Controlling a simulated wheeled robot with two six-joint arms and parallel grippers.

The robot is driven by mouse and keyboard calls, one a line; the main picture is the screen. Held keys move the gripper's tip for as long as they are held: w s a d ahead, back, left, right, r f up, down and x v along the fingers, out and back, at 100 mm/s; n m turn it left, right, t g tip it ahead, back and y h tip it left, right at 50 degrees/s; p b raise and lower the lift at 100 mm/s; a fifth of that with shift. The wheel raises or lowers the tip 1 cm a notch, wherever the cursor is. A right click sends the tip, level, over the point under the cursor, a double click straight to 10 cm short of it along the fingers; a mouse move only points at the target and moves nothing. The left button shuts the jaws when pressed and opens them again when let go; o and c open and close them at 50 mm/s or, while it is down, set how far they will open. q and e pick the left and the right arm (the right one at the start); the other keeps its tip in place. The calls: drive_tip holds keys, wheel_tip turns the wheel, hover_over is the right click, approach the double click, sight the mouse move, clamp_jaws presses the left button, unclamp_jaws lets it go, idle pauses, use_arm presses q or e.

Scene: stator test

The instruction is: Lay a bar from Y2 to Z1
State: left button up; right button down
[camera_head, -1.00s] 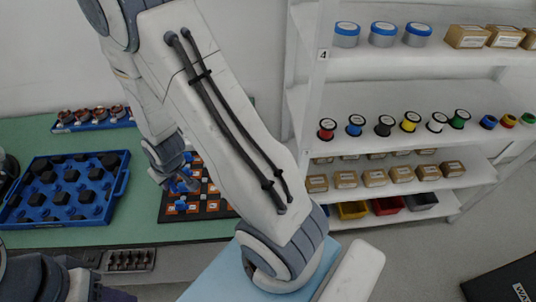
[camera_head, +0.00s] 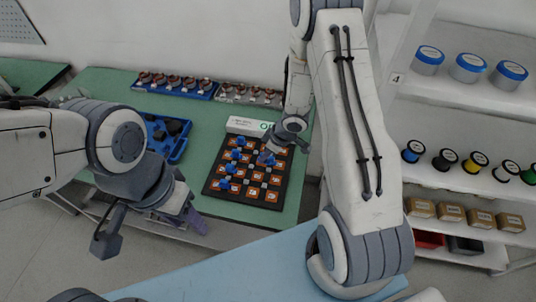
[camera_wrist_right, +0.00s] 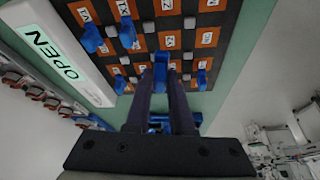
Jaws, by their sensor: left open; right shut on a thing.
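The black board (camera_head: 278,206) with orange labelled tiles and several blue pieces lies on the green table. It also shows in the right wrist view (camera_wrist_right: 226,55), where labels are turned and hard to read; I cannot surely pick out Y2 or Z1. My right gripper (camera_head: 268,158) is over the upper right part of the board. In the right wrist view its fingers (camera_wrist_right: 161,88) are shut on a blue bar (camera_wrist_right: 161,70), close to the tiles; whether it touches the board is unclear. My left gripper (camera_head: 150,226) is open and empty, in front of the table's near edge, away from the board.
A white box (camera_head: 250,127) marked OPEN stands behind the board. A blue tray (camera_head: 180,152) with black parts is to the left, partly behind my left arm. Racks of copper-coloured parts (camera_head: 175,82) line the back. Shelves with spools (camera_head: 445,159) stand at right. Bare table (camera_head: 212,122) lies left of the box.

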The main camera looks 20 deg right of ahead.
drive_tip(key=shift+s+f+n+g+y+p, duration=0.3)
drive_tip(key=shift+s+f+n+y, duration=0.25)
drive_tip(key=shift+n, duration=0.45)
use_arm(q)
wheel_tip(320, 180, down, 5)
drive_tip(key=b, duration=0.6)
drive_tip(key=shift+r, duration=0.15)
use_arm(e)
drive_tip(key=shift+h, duration=0.25)
wheel_tip(320, 180, down, 6)
drive_tip(key=shift+s+r, duration=0.15)
drive_tip(key=shift+r, duration=0.1)
use_arm(q)
drive_tip(key=shift+r, duration=0.3)
use_arm(e)
drive_tip(key=shift+d, duration=0.1)
use_arm(q)
drive_tip(key=shift+f, duration=0.1)
use_arm(e)
drive_tip(key=shift+f, duration=0.1)
use_arm(q)
drive_tip(key=shift+f, duration=0.25)
use_arm(e)
drive_tip(key=shift+f, duration=0.4)
use_arm(q)
drive_tip(key=shift+f, duration=0.1)
use_arm(e)
drive_tip(key=shift+f, duration=0.2)
drive_tip(key=c, duration=0.7)
unclamp_jaws()
